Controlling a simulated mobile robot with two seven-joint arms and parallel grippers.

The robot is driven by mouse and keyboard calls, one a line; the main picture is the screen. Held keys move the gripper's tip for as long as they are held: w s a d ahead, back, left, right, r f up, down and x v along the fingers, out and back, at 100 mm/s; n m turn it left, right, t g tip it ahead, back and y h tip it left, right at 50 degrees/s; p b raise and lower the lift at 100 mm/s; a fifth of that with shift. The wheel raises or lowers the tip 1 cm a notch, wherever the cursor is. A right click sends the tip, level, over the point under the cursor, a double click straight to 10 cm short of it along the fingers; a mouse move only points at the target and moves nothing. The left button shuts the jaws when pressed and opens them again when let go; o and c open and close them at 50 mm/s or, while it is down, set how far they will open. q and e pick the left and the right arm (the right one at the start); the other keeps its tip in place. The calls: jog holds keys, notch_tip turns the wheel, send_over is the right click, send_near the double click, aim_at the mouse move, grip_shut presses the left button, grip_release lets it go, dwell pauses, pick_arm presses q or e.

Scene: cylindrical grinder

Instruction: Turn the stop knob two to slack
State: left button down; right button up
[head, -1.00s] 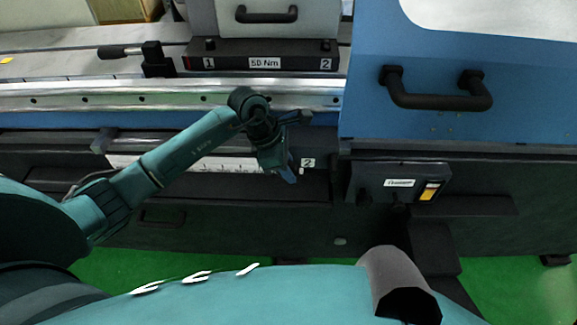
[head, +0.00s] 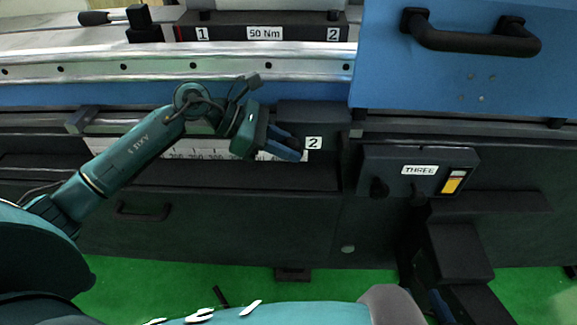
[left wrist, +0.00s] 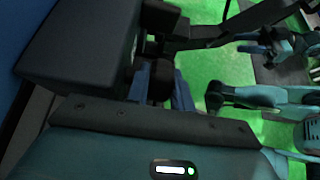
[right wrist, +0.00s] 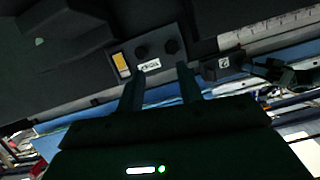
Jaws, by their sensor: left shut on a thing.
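The stop block (head: 312,112) with the white label "2" (head: 313,142) is on the machine's front rail. My left gripper (head: 290,146) is at this block, just left of the label, with its blue fingers pointing right. In the left wrist view the left gripper (left wrist: 160,92) is shut on a small dark knob (left wrist: 161,78) beside the dark stop block (left wrist: 80,42). The knob is hidden in the head view. In the right wrist view my right gripper (right wrist: 159,88) has its fingers apart with nothing held, facing the machine front. The label "2" (right wrist: 223,62) shows right of its fingers.
A control panel (head: 385,160) labelled "THREE" with dark knobs and a yellow switch is right of the stop block. A blue cover with a black handle (head: 470,42) is above it. A black box marked "50 Nm" (head: 225,33) is at the back. Green floor (head: 330,270) lies in front.

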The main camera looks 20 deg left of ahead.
pick_arm(q)
jog(key=shift+f+h+b, duration=0.4)
jog(key=shift+f+b, duration=0.15)
jog(key=shift+b, duration=0.25)
jog(key=h+b, duration=0.1)
jog(key=b, duration=0.1)
jog(key=h+b, duration=0.1)
jog(key=b, duration=0.1)
jog(key=shift+a+r+t, duration=0.1)
jog(key=shift+r+t, duration=0.15)
jog(key=shift+t, duration=0.15)
jog(key=shift+r+h+b, duration=0.25)
jog(key=shift+h+b, duration=0.05)
jog(key=shift+b, duration=0.45)
pick_arm(e)
notch_tip(320, 180, down, 7)
jog(key=w+a+n, duration=0.1)
jog(key=a+n, duration=0.1)
jog(key=shift+f+n+g+y, duration=0.15)
jog(key=shift+n+g+y, duration=0.15)
jog(key=shift+n+y, duration=0.1)
pick_arm(q)
jog(key=c, duration=1.5)
grip_release()
jog(key=v, duration=1.3)
pick_arm(e)
jog(key=shift+w, duration=0.2)
